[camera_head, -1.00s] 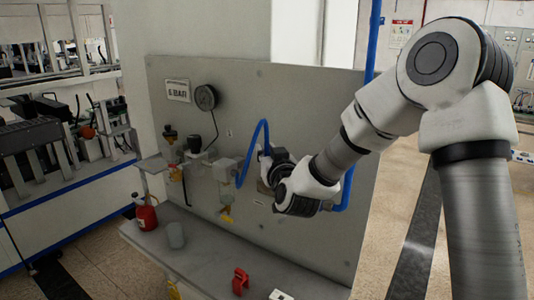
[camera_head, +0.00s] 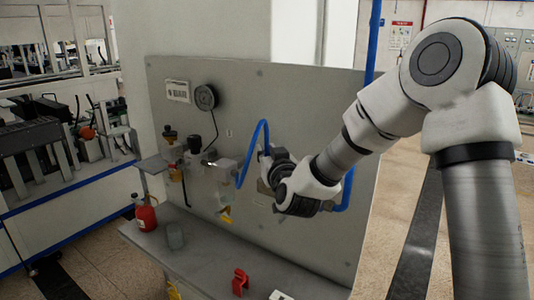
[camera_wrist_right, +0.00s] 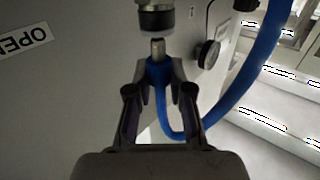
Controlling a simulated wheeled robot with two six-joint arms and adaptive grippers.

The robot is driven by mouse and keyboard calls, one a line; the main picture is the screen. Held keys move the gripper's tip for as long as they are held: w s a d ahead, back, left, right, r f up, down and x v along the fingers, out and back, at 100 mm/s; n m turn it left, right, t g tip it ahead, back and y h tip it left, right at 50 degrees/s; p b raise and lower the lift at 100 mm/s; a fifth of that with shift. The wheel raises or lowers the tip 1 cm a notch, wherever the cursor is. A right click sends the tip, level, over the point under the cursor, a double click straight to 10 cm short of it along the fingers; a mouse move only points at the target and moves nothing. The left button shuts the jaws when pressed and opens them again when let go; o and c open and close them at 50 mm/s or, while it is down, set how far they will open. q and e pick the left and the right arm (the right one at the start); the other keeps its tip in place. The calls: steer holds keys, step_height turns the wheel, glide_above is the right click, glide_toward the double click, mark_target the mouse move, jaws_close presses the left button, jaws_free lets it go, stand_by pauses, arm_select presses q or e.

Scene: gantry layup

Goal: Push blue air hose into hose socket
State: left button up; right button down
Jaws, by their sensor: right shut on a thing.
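The blue air hose (camera_head: 264,128) loops in front of the grey panel. In the right wrist view the hose (camera_wrist_right: 262,60) curves below my gripper and up to the right. My right gripper (camera_wrist_right: 158,75) is shut on the hose near its end, and a short metal tip (camera_wrist_right: 158,47) sticks out beyond the fingers. The dark, round hose socket (camera_wrist_right: 156,18) is straight ahead of the tip, with a small gap between them. In the head view my right gripper (camera_head: 266,166) is close to the panel, its fingertips hard to make out. My left gripper is not in view.
The grey panel (camera_head: 325,100) carries a gauge (camera_head: 206,97), a sign plate (camera_head: 177,91) and valve fittings. A blue pipe runs up the panel's right edge.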

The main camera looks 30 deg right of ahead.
steer(key=shift+f+b, duration=0.85)
steer(key=shift+f, duration=0.05)
stand_by(0.5)
steer(key=c, duration=1)
jaws_free()
steer(key=shift+o, duration=0.2)
steer(key=shift+s, duration=0.1)
